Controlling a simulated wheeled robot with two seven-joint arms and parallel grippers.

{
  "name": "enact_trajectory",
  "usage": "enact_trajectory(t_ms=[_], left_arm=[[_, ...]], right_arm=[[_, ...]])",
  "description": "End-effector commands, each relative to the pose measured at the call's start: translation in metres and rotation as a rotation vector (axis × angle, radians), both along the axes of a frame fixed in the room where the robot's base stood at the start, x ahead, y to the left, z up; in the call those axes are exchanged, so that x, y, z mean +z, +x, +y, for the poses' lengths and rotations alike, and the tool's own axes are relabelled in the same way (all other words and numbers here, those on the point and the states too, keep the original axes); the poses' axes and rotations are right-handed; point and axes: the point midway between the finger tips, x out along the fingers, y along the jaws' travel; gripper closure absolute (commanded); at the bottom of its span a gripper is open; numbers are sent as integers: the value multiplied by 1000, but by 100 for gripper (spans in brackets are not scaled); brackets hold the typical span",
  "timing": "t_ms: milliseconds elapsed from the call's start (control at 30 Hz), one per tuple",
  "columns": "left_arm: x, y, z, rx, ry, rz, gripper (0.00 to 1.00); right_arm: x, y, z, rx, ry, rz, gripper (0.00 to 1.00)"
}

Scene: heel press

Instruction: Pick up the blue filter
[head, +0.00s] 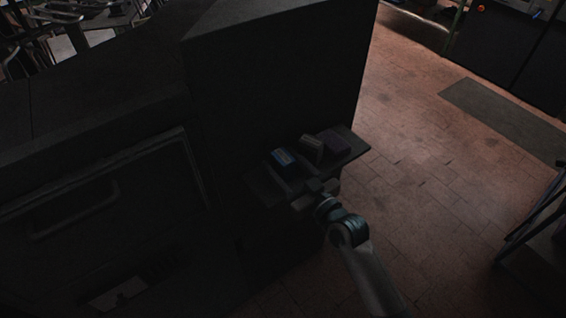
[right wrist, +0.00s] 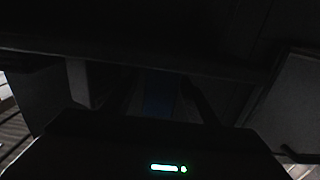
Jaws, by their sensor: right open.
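The blue filter (head: 285,159) is a small blue box with a pale label, on the dark shelf (head: 352,149) fixed to the side of the dark machine. My right gripper (head: 309,192) is at the front of the shelf, just in front of the blue filter. In the right wrist view the blue filter (right wrist: 159,92) shows dimly, straight ahead between the two fingers (right wrist: 165,100). The right gripper is open, and I cannot tell whether its fingers touch the filter. My left gripper is not in view.
A grey, rounded item (head: 311,149) and a dark purplish box (head: 334,142) stand on the shelf to the right of the blue filter. The dark machine (head: 270,80) rises behind and left of the shelf. The brick floor (head: 430,200) to the right is mostly clear.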

Motion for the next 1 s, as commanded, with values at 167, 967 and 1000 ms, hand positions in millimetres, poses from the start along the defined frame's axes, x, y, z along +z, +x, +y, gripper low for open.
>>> enact_trajectory(t_ms=[167, 967, 1000], left_arm=[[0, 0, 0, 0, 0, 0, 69], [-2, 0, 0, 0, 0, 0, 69], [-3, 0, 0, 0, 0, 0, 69]], right_arm=[[0, 0, 0, 0, 0, 0, 47], [5, 0, 0, 0, 1, -2, 92], [8, 0, 0, 0, 2, -2, 92]])
